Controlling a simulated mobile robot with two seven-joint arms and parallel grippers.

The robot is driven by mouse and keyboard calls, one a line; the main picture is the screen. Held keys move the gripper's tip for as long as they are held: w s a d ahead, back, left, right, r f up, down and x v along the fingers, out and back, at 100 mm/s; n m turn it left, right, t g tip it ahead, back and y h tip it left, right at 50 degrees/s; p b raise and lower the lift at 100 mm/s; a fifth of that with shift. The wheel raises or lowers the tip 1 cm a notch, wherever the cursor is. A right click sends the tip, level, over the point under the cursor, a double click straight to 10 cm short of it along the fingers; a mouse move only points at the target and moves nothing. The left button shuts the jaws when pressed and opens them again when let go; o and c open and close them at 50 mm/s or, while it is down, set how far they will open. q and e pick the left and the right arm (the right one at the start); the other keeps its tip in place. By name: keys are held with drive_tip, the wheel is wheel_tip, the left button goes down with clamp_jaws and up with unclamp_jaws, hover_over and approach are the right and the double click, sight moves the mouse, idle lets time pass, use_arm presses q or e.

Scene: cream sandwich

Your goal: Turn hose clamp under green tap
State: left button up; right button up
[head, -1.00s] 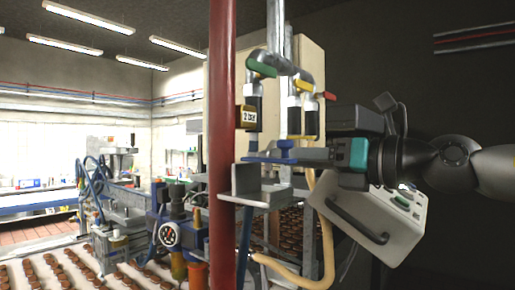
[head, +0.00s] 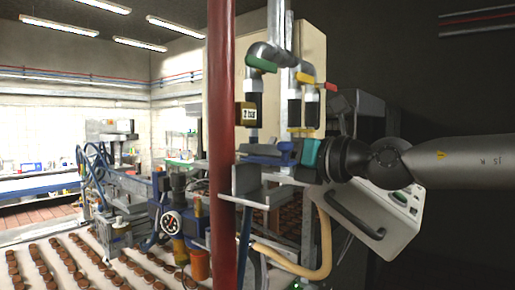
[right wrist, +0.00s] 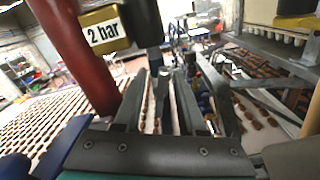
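The green tap (head: 261,64) has a lever handle and sits on a grey pipe left of the yellow and red taps. A black hose section (head: 254,89) hangs below it, beside a gold "2 bar" sign (head: 247,114). That sign also shows in the right wrist view (right wrist: 103,37). I cannot clearly pick out the hose clamp; the lower hose end is close to my gripper. My right gripper (head: 262,150) reaches in from the right just below this hose. In the right wrist view its fingers (right wrist: 178,75) look spread, with nothing clearly between them. My left gripper is not in view.
A red post (head: 221,170) stands close left of the gripper. A yellow tap (head: 305,77) and red tap (head: 331,87) are to the right. A grey bracket (head: 262,192) lies just below. A tan hose (head: 322,245) curves beneath. Biscuits (head: 75,258) lie on a pale conveyor.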

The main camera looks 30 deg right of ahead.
drive_tip(key=shift+w+a, duration=0.1)
drive_tip(key=shift+w, duration=0.25)
drive_tip(key=shift+c, duration=0.3)
clamp_jaws()
